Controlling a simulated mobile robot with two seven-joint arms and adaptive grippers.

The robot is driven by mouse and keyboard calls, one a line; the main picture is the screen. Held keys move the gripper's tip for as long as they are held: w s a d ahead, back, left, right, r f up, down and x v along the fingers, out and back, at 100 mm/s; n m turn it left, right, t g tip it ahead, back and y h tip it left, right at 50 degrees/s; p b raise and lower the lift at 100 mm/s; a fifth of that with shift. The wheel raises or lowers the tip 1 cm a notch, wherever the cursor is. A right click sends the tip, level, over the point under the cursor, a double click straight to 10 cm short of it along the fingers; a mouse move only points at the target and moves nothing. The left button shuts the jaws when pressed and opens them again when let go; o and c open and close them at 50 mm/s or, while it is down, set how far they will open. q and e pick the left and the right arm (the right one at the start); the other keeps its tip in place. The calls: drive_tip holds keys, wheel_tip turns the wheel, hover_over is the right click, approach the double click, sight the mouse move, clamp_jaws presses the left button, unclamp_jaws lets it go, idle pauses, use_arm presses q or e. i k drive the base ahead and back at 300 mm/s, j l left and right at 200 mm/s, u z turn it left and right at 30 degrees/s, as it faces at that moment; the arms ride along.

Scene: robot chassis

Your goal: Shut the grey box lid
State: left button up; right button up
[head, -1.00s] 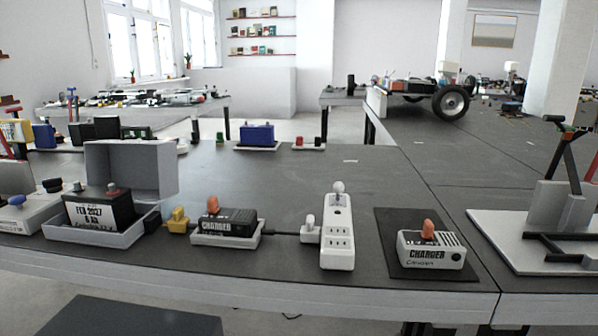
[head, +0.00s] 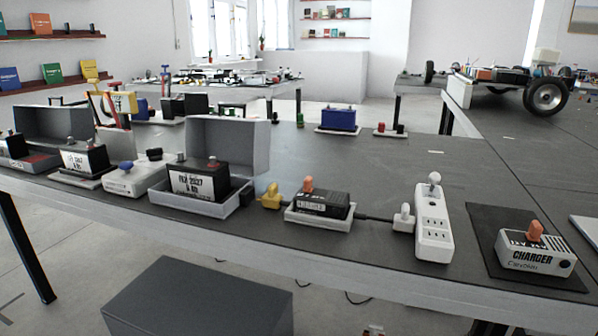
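A grey box with its lid (head: 228,142) standing open upright sits on the dark table, left of centre in the head view. Its low tray (head: 200,207) holds a black battery (head: 205,180) with a white label and a red knob on top. A second similar grey box with a raised lid (head: 55,124) stands at the far left, with a dark battery in front of it. I cannot tell from the picture which of the two the task means. Neither of my grippers shows in the head view.
A yellow connector (head: 270,196), a black charger (head: 322,203) in a tray, a white power strip (head: 432,222) and a second charger (head: 536,252) on a black mat line the table's front. A white switch box (head: 136,180) stands left of the box. A large grey block (head: 195,300) is below the table edge.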

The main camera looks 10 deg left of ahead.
sight(50, 125)
drive_tip(key=k+j, duration=0.1)
drive_tip(key=j, duration=2.15)
drive_tip(key=i+j+z, duration=0.1)
drive_tip(key=j, duration=2.15)
drive_tip(key=i+j, duration=0.1)
drive_tip(key=j, duration=0.25)
drive_tip(key=i+j, duration=0.1)
drive_tip(key=j, duration=0.3)
drive_tip(key=i+j, duration=0.15)
drive_tip(key=j, duration=0.2)
drive_tip(key=i+j, duration=0.2)
drive_tip(key=j, duration=0.15)
drive_tip(key=i+j, duration=0.45)
drive_tip(key=j, duration=0.2)
drive_tip(key=k+j, duration=0.1)
drive_tip(key=k+u, duration=0.25)
drive_tip(key=u, duration=0.15)
drive_tip(key=k+j+u, duration=0.15)
drive_tip(key=u, duration=0.25)
drive_tip(key=k, duration=0.1)
